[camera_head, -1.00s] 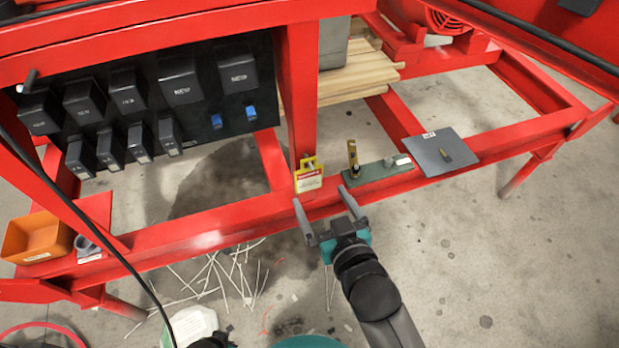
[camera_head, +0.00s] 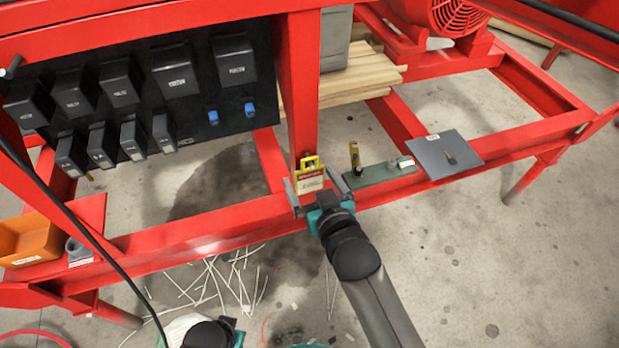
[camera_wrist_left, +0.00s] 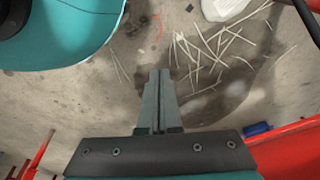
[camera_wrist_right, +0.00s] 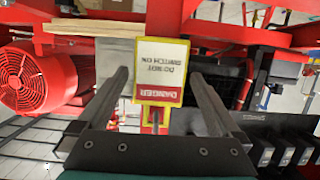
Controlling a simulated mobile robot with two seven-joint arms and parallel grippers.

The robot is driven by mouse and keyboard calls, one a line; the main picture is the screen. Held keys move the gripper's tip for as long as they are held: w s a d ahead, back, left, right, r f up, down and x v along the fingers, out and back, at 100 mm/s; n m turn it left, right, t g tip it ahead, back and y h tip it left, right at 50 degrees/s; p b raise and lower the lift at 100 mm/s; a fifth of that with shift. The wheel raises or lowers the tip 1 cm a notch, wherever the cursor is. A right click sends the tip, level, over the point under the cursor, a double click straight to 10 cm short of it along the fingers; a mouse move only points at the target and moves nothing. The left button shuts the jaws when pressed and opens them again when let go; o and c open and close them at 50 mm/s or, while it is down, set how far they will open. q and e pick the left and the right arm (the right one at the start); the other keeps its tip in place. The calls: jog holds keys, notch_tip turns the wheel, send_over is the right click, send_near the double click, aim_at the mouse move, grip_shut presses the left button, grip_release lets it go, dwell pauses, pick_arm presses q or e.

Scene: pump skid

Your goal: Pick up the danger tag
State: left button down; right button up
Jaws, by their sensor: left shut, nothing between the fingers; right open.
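The danger tag (camera_head: 310,184) is a yellow-edged card with a red band and white field, standing upright at the foot of the red post in the head view. In the right wrist view the tag (camera_wrist_right: 162,72) appears upside down, its lettering readable, between my fingers. My right gripper (camera_head: 315,186) is open, with one finger on each side of the tag; I see gaps between the fingers and the tag's edges. My left gripper (camera_wrist_left: 160,80) is shut and empty, pointing over the floor away from the tag.
A green strip (camera_head: 380,173) with a brass-coloured piece stands right of the tag, and a grey plate (camera_head: 443,156) lies beyond it. A black panel of switch boxes (camera_head: 200,140) is at left, with an orange bin (camera_head: 32,240) below. White sticks (camera_head: 225,285) litter the floor.

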aim_at(309, 179)
jog(key=shift+w+a+f+b, duration=0.15)
jog(key=shift+w+f+b, duration=0.25)
jog(key=shift+w, duration=0.15)
jog(key=shift+b+x, duration=0.8)
jog(key=shift+x, duration=0.7)
pick_arm(q)
jog(key=shift+t, duration=0.3)
jog(key=w+r, duration=0.1)
jog(key=r, duration=0.2)
jog(key=w+d+r, duration=0.1)
jog(key=shift+w+d+r, duration=0.1)
jog(key=shift+w+r, duration=0.2)
jog(key=shift+r, duration=0.1)
pick_arm(e)
jog(key=shift+c, duration=0.2)
jog(key=c, duration=1.2)
